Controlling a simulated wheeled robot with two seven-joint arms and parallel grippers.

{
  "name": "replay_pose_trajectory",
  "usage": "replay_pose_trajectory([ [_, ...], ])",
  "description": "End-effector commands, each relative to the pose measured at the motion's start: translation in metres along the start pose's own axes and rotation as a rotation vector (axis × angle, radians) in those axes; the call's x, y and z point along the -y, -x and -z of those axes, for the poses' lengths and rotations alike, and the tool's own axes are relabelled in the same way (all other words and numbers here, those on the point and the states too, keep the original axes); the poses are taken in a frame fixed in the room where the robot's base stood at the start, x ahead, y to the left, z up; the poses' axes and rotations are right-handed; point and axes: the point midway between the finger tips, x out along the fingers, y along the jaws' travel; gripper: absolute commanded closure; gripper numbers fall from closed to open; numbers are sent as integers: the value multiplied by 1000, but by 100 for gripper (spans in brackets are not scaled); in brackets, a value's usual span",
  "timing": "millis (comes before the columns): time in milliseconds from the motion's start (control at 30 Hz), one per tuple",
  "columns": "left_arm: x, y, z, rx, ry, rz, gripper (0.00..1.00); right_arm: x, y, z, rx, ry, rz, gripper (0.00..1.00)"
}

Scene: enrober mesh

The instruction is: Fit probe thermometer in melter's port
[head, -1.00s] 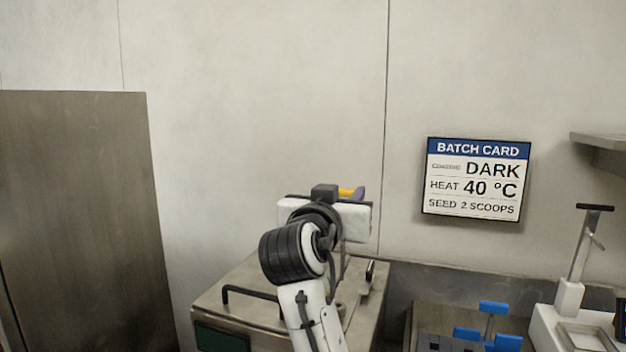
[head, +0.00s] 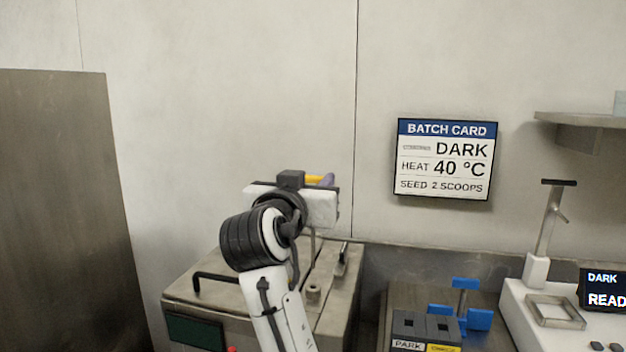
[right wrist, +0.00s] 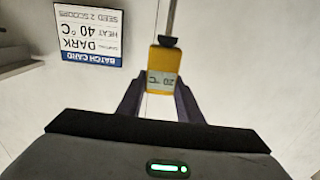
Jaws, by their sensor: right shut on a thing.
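My right gripper (head: 324,184) is shut on the yellow probe thermometer (head: 314,180), high above the melter (head: 190,297). In the right wrist view the gripper's fingers (right wrist: 160,97) clasp the sides of the yellow thermometer body (right wrist: 162,60), whose display reads 20 °C. A dark collar and a thin metal stem extend from the body there. In the head view my wrist hides much of the thermometer. A small raised ring (head: 313,293), which looks like the port, stands on the melter's top, below the gripper and apart from it. My left gripper is not in view.
The melter lid has a black handle (head: 235,279); a metal lever (head: 342,259) stands behind the ring. A dark block (head: 425,326), blue parts (head: 462,316) and a white machine (head: 515,305) are at right. The batch card (head: 443,160) hangs on the wall.

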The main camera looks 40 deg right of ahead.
Motion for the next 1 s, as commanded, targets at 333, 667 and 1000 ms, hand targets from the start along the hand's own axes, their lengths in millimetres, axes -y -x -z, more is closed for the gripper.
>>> replay_pose_trajectory([
  [333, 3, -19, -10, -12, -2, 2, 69, 0, 0, -30, -1, -2, 1, 91],
  [667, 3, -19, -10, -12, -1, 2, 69, 0, 0, -30, -1, -1, 1, 91],
  [1000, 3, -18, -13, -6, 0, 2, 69, 0, 0, -31, -1, -1, 1, 91],
])
